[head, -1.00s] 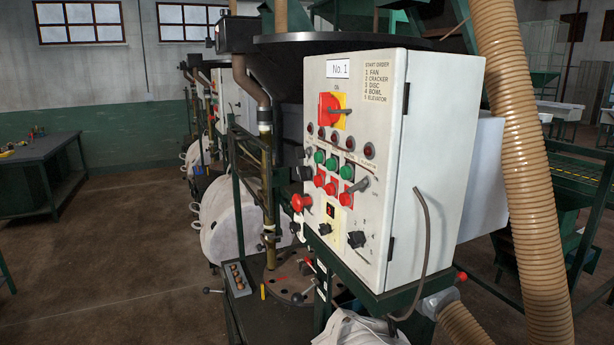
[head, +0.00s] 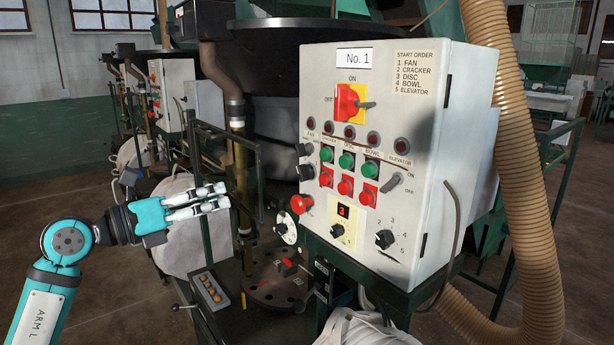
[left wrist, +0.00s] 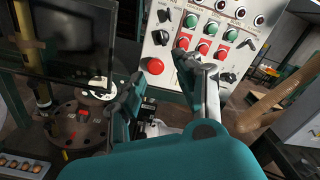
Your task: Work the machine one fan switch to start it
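The white No. 1 control panel (head: 400,80) stands right of centre in the head view. Its FAN label is at the upper left of the face. Below it, two dark knobs project at the left edge, an upper one (head: 304,149) and a lower one (head: 304,172); which is the fan switch I cannot tell. These knobs also show in the left wrist view, upper (left wrist: 164,15) and lower (left wrist: 161,38). My left gripper (head: 227,196) is left of the panel, open and empty, its fingers pointing toward it without touching. My right gripper is not in view.
A red mushroom button (head: 301,204) sits low on the panel's left side. A red rotary switch (head: 350,102) is above. A dark upright frame (head: 258,180) stands near my left fingers. A ribbed hose (head: 510,150) runs down at right. Egg-like items sit in a tray (head: 209,290).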

